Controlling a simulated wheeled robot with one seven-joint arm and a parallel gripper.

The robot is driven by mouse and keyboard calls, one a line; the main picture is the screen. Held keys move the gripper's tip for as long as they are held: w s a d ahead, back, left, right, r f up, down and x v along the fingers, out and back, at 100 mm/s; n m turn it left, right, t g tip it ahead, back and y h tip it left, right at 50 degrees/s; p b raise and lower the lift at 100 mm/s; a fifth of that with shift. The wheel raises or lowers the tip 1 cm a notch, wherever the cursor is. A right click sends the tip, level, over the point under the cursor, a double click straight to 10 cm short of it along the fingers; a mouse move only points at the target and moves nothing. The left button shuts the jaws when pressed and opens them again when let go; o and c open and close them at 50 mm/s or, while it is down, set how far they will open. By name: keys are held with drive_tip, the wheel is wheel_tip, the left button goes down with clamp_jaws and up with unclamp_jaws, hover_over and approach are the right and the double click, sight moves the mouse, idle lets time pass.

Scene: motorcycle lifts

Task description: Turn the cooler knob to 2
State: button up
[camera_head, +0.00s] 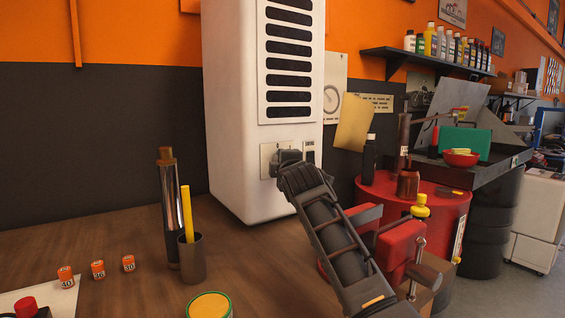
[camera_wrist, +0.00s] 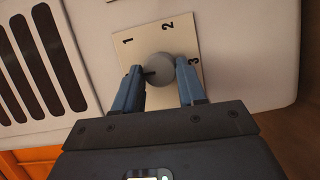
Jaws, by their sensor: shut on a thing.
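The cooler (camera_head: 236,100) is a tall white unit with dark louvres, standing on the wooden counter. Its round grey knob (camera_wrist: 161,68) sits on a pale dial plate (camera_wrist: 150,32) low on the front; in the wrist view I read 1, 2 and 3 around it. A dark mark on the knob lies on its left side, towards the left finger, not at the 2. My gripper (camera_wrist: 160,78) is shut on the knob, one blue finger on each side. The fingers hide part of the plate. In the head view my gripper (camera_head: 287,158) covers the knob.
A red drum (camera_head: 447,218) stands to the right, beyond my arm.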

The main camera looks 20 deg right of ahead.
drive_tip(key=m+g+y+p, duration=0.2)
drive_tip(key=m, duration=0.3)
drive_tip(key=m+g+y+p, duration=0.1)
drive_tip(key=m+y+p, duration=0.1)
drive_tip(key=m, duration=0.4)
drive_tip(key=d+m+g+y+p, duration=0.1)
drive_tip(key=m+g+y+p, duration=0.1)
drive_tip(key=m+y, duration=0.2)
drive_tip(key=shift+w+d+r+m+g, duration=0.1)
drive_tip(key=shift+w+r+m+g, duration=0.2)
drive_tip(key=shift+m, duration=0.5)
idle(0.4)
drive_tip(key=o, duration=1)
drive_tip(key=shift+o, duration=0.2)
drive_tip(key=b+v, duration=0.1)
drive_tip(key=v, duration=0.7)
